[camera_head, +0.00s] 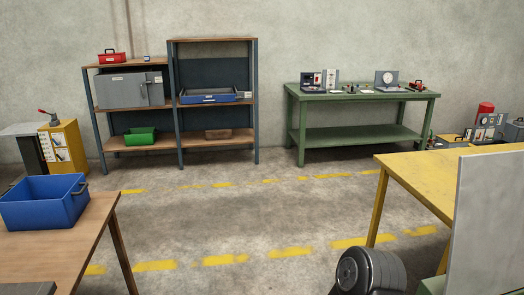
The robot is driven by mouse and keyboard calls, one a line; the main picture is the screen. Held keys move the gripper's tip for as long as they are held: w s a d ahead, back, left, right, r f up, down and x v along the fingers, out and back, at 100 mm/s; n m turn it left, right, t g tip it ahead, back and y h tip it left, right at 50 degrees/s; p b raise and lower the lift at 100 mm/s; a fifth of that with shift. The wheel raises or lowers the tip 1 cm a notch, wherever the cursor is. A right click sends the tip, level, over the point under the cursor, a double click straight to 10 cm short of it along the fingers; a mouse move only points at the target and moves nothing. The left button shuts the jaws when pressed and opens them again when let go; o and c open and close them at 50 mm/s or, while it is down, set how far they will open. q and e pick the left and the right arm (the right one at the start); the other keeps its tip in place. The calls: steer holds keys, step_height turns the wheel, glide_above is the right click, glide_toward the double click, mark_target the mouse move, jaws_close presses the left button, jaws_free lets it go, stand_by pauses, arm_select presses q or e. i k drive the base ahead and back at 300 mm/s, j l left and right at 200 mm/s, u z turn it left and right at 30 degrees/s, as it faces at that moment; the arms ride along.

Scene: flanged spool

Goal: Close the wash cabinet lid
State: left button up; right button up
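A large flat grey panel (489,225) stands upright at the right edge of the head view, cut off by the frame. It looks like the wash cabinet's lid, raised. A small green surface (431,286) shows at its lower left, perhaps part of the cabinet body. Most of the cabinet is out of the frame. Neither of my grippers is in view.
A dark ribbed rounded object (370,270) stands left of the panel. A yellow table (425,175) is behind it. A wooden table (75,240) with a blue bin (44,203) is at left. Shelves and a green workbench (360,97) line the wall. The middle floor is clear.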

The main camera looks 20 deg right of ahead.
mark_target(486, 257)
steer(key=i+z, duration=0.35)
steer(key=i+j+z, duration=0.15)
steer(key=i+z, duration=0.2)
steer(key=i, duration=0.2)
steer(key=i+j+z, duration=0.2)
steer(key=i+z, duration=0.35)
steer(key=z, duration=0.25)
steer(key=i+z, duration=0.15)
steer(key=z, duration=0.35)
steer(key=i+j+z, duration=0.1)
steer(key=z, duration=0.35)
steer(key=i+j+z, duration=0.15)
steer(key=z, duration=0.35)
steer(key=i+j+z, duration=0.2)
steer(key=z, duration=0.25)
steer(key=i+j+z, duration=0.2)
steer(key=z, duration=0.15)
steer(key=i, duration=0.05)
